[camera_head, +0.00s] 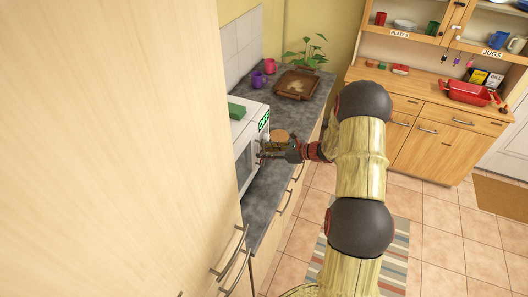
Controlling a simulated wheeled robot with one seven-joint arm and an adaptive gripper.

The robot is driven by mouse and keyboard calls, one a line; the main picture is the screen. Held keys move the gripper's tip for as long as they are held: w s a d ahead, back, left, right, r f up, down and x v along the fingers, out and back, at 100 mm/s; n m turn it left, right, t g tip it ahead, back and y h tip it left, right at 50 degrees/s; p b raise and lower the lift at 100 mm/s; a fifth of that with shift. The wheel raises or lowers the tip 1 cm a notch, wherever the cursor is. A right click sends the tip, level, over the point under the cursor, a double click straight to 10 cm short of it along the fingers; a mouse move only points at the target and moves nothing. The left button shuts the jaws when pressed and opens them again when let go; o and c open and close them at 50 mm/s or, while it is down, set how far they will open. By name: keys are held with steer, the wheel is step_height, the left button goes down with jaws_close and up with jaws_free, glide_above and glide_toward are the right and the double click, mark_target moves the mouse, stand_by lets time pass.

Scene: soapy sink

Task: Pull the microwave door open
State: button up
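The white microwave (238,130) stands on the grey countertop, partly hidden at the left by the tall wooden panel. Its dark door window (244,165) faces right, and a green lit display (265,120) shows on its front. The door looks shut. My gripper (262,152) is at the microwave's front, near the right part of the door. Its dark fingers point left toward the door. The view is too small to tell whether they touch the handle or how far apart they are. The handle itself cannot be made out clearly.
A tall wooden panel (110,150) fills the left side. A green block (236,111) lies on the microwave. A round brown-topped jar (280,135) stands just behind my gripper. A brown tray (296,84), mugs and a plant stand farther back. Tiled floor (440,225) is open at right.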

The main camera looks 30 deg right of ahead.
steer(key=shift+w+a+f, duration=0.1)
steer(key=shift+w+a, duration=0.1)
steer(key=shift+w, duration=0.05)
steer(key=shift+c, duration=0.4)
jaws_close()
stand_by(0.4)
